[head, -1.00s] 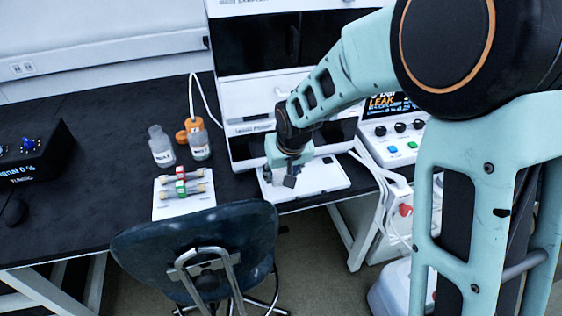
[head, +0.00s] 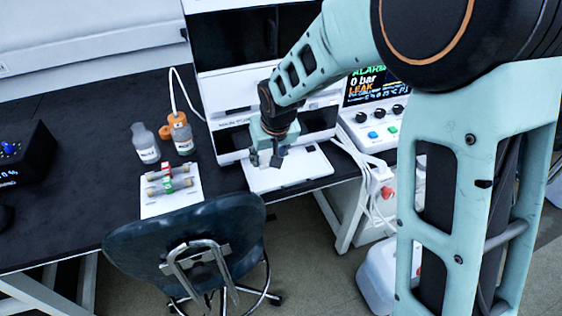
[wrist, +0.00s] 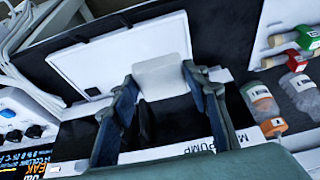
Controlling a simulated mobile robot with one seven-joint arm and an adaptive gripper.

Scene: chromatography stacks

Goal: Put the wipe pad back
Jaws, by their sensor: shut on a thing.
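The wipe pad (wrist: 162,77) is a small white, slightly creased piece between my gripper's fingertips in the wrist view. My gripper (wrist: 158,74) is shut on it, with a finger at each side. In the head view my gripper (head: 268,161) is over a flat white tray (head: 302,174) with a dark outline, in front of the instrument stack. The same tray shows beyond the fingers in the wrist view (wrist: 90,62). In the head view the pad is too small and covered to make out. I cannot tell whether it touches the tray.
Left of the tray, a white board (head: 158,209) holds columns with red and green clips. Behind it stand a clear bottle (head: 146,148) and an orange-capped bottle (head: 182,140). The pump module (head: 372,118) and white cables are at right. A chair (head: 185,235) stands in front.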

